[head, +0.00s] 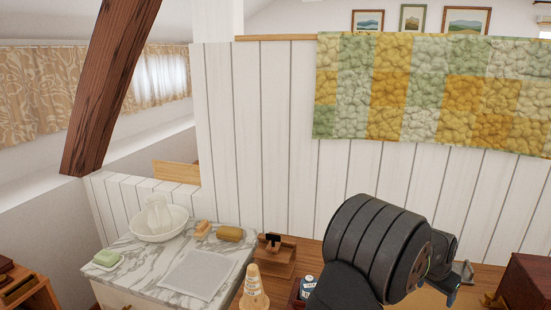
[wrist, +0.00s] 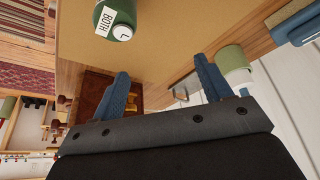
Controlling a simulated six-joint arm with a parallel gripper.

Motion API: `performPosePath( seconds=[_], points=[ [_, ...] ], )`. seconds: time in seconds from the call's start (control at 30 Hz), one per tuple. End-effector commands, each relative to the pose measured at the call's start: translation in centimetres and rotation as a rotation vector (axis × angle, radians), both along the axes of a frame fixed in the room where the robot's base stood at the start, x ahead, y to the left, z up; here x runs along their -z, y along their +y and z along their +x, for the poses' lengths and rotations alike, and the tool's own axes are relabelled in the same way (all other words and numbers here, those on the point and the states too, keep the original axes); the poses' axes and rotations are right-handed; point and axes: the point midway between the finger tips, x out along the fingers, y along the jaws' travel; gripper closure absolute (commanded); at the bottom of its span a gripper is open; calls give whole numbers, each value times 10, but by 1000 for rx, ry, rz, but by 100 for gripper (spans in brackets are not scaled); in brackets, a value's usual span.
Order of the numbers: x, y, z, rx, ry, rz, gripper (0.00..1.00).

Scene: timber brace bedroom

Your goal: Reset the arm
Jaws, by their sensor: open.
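My gripper (wrist: 163,84) shows in the wrist view with its two blue fingers spread wide apart. It is open, and nothing is between the fingers. In the head view my dark grey arm fills the lower right, and my fingers cannot be clearly made out there.
A marble-topped stand (head: 140,262) at left carries a white basin (head: 172,232), green soap (head: 107,257) and a grey cloth (head: 197,275). A cream bottle (head: 253,290) and wooden holder (head: 278,262) are left of my arm. A green cylinder (wrist: 231,58) is near the right finger.

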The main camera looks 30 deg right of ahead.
Motion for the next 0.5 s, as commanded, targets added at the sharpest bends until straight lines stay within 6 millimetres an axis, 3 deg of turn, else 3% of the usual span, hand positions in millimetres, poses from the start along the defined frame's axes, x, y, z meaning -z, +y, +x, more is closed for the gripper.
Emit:
performPosePath(
  seconds=[0.2,0.5],
  points=[
    [12,-3,20,-1,0,1,29],
    [14,-4,23,1,0,0,29]
  ],
)
